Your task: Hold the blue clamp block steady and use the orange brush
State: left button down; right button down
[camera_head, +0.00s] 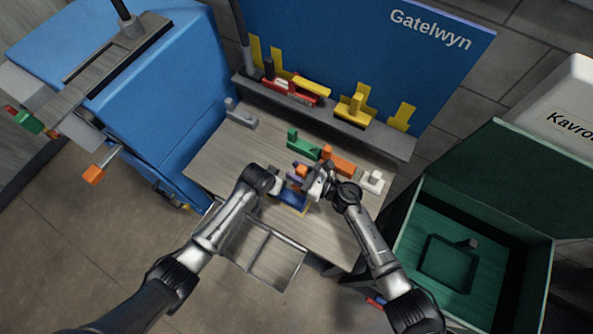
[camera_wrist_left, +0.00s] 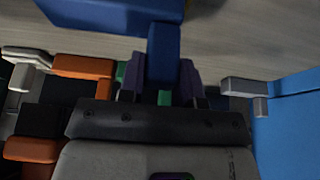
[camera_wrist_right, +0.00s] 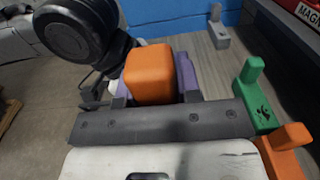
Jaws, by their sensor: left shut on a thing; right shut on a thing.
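The blue clamp block (camera_head: 292,198) lies near the table's front edge. My left gripper (camera_head: 277,186) is shut on its raised blue post; in the left wrist view purple fingers (camera_wrist_left: 160,80) flank that post (camera_wrist_left: 163,50), with the wider blue body (camera_wrist_left: 115,14) beyond. My right gripper (camera_head: 305,180) is close beside it, shut on the orange brush; in the right wrist view its purple fingers (camera_wrist_right: 152,92) flank the brush's orange block (camera_wrist_right: 150,72). The brush's lower end is hidden, so I cannot tell whether it touches the clamp block.
A green block (camera_head: 307,148), an orange block (camera_head: 341,162) and a pale grey block (camera_head: 373,181) lie just behind the grippers. Another grey block (camera_head: 241,115) sits at the back left. A rack (camera_head: 340,126) holds red and yellow items. A green crate (camera_head: 480,220) stands right.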

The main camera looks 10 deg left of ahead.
pick_arm(q)
jog(key=c, duration=0.7)
grip_release()
jog(key=shift+c, duration=0.2)
jog(key=v, duration=1.2)
